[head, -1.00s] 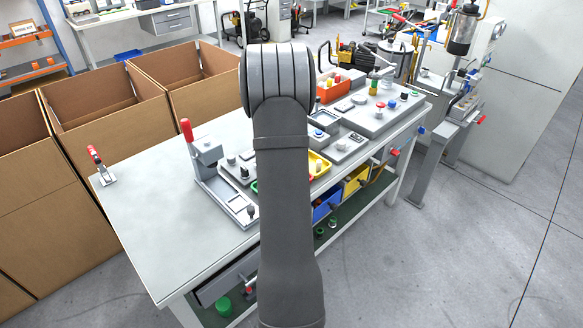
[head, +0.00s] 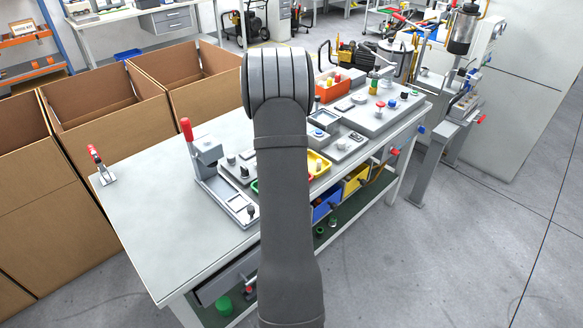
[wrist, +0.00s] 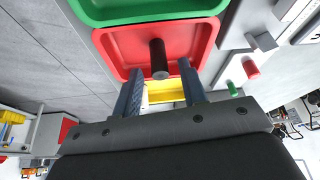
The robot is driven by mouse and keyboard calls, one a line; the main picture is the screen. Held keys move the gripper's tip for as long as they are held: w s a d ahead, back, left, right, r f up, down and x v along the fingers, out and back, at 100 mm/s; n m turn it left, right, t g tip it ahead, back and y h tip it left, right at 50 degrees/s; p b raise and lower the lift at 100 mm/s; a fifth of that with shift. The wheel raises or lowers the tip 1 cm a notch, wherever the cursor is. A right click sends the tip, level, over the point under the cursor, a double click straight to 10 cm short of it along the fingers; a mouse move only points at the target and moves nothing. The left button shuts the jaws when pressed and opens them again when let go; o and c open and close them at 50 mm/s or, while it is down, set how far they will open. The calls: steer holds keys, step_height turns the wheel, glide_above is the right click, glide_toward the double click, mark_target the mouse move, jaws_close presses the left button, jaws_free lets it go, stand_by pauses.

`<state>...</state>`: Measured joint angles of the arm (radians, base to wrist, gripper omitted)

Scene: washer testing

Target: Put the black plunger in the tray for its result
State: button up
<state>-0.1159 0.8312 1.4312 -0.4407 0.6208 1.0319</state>
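In the wrist view my gripper (wrist: 159,70) is open, with its two fingers apart. The black plunger (wrist: 158,58) shows between the fingertips, over the red tray (wrist: 120,48), with a gap to each finger. It appears to be in the red tray; its contact with the tray floor is not clear. A green tray (wrist: 150,8) lies beyond the red one, and a yellow tray (wrist: 165,94) shows between the fingers.
On the bench (head: 150,215) a grey fixture with a red-handled lever (head: 189,140) stands left of my arm. A grey panel with buttons (head: 375,118) and an orange bin (head: 330,88) lie to the right. The bench's left part is mostly clear. Cardboard boxes (head: 110,125) stand behind.

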steer(key=v, duration=1.2)
steer(key=shift+f, duration=0.1)
steer(key=x, duration=1.2)
steer(key=shift+w, duration=0.1)
steer(key=shift+r, duration=1.3)
steer(key=shift+f, duration=0.1)
